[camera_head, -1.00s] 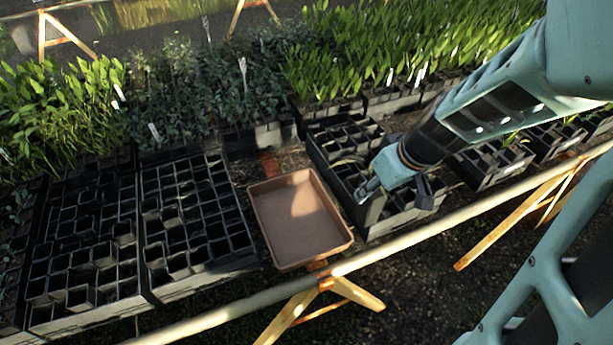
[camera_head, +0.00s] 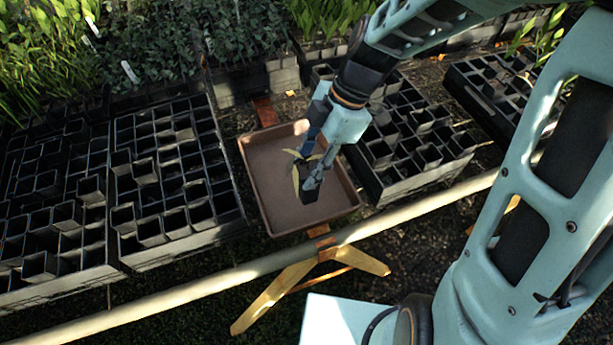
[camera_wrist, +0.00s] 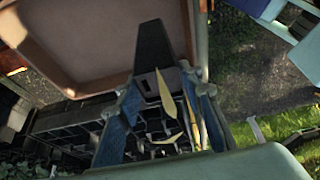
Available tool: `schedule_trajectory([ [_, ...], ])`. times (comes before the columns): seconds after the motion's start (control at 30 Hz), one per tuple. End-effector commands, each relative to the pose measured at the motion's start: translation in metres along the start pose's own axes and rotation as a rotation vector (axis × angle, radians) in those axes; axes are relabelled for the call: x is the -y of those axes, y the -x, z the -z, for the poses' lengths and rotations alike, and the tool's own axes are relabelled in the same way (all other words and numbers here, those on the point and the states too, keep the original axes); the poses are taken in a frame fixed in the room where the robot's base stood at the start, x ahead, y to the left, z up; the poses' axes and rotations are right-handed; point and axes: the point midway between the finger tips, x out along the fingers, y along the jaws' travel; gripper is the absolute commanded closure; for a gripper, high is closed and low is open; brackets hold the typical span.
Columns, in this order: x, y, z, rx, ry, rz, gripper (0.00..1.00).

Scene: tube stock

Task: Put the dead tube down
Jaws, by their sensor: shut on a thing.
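My gripper (camera_head: 311,172) is shut on the dead tube (camera_head: 308,188), a black tapered tube with yellowed, drooping leaves. It holds the tube above the brown tray (camera_head: 263,190), whose visible floor is bare. In the wrist view, the tube (camera_wrist: 154,45) sits between the two fingers (camera_wrist: 162,98), its narrow end towards the tray (camera_wrist: 85,45) and yellow leaves spreading from its open end. The exact gap between tube and tray floor is hard to tell.
Black tube racks (camera_head: 168,165) stand left of the tray, and another rack (camera_head: 415,140) stands close on its right. A pale rail (camera_head: 250,270) runs along the front. Leafy green plants (camera_head: 155,40) fill racks behind.

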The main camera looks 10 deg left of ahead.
Motion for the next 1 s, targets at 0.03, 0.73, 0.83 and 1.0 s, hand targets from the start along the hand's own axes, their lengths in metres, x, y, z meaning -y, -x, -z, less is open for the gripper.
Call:
schedule_trajectory([
  [0.03,0.0,-0.005,-0.002,-0.001,0.0,0.001,1.0],
  [0.73,-0.001,-0.045,-0.019,0.0,-0.002,-0.003,1.0],
  [0.83,-0.001,-0.044,-0.019,0.001,-0.002,-0.003,0.58],
  [1.0,-0.001,-0.044,-0.019,0.001,-0.002,-0.003,0.48],
])
